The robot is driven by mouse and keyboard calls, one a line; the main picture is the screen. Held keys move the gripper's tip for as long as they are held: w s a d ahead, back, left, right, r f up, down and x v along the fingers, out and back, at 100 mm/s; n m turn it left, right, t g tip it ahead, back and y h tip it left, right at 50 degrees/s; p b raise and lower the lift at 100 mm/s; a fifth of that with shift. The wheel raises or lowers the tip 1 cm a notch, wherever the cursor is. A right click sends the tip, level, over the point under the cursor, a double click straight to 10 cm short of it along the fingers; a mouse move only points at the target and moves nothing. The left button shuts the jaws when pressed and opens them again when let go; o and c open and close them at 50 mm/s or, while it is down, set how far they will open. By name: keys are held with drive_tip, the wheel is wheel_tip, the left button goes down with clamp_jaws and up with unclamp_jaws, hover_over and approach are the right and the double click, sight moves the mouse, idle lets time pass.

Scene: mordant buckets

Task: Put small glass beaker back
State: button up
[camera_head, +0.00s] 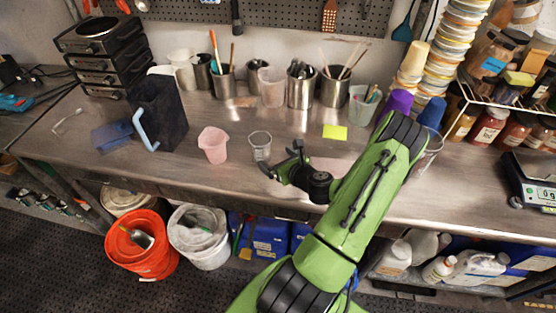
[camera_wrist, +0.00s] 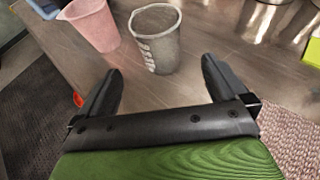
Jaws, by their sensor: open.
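The small glass beaker (camera_head: 260,146) stands upright on the metal bench, near its front edge. It is clear, with white markings that show in the wrist view (camera_wrist: 156,42). My gripper (camera_head: 282,163) is just to the right of the beaker in the head view. In the wrist view my gripper (camera_wrist: 158,80) is open and empty, with its two fingers apart. The beaker lies ahead of the fingers, between their lines, and I see no contact.
A pink beaker (camera_head: 213,145) stands just left of the glass beaker. A dark pitcher (camera_head: 165,115) is farther left. Metal cups with tools (camera_head: 301,88) and a clear jug (camera_head: 271,86) stand behind. A yellow note (camera_head: 335,132) lies to the right. Bench around the note is mostly clear.

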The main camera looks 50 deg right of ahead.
drive_tip(key=shift+s+a+r, duration=0.1)
drive_tip(key=shift+s+r, duration=0.05)
drive_tip(key=w+a+r+n+g+y, duration=0.2)
drive_tip(key=a+r+n, duration=0.2)
drive_tip(key=a+n, duration=0.35)
drive_tip(key=w+a+r+n+g+y, duration=0.1)
drive_tip(key=a+r+n+g+y, duration=0.15)
drive_tip(key=a+n, duration=0.55)
drive_tip(key=w+a+r+n+g+y, duration=0.1)
drive_tip(key=w+a+r+n+y, duration=0.2)
drive_tip(key=a+n, duration=0.45)
drive_tip(key=s+a+r+n+g+h, duration=0.1)
drive_tip(key=s+a+r+n, duration=0.3)
drive_tip(key=s+r+n, duration=0.3)
drive_tip(key=s+a+r+n+h, duration=0.2)
drive_tip(key=s+a+r+n, duration=0.2)
drive_tip(key=s+n, duration=0.5)
wheel_tip(320, 180, up, 3)
drive_tip(key=s, duration=0.2)
drive_tip(key=shift+s+a+n+g, duration=0.15)
drive_tip(key=shift+s+n+g, duration=0.15)
drive_tip(key=shift+s+g, duration=0.05)
drive_tip(key=shift+f, duration=0.1)
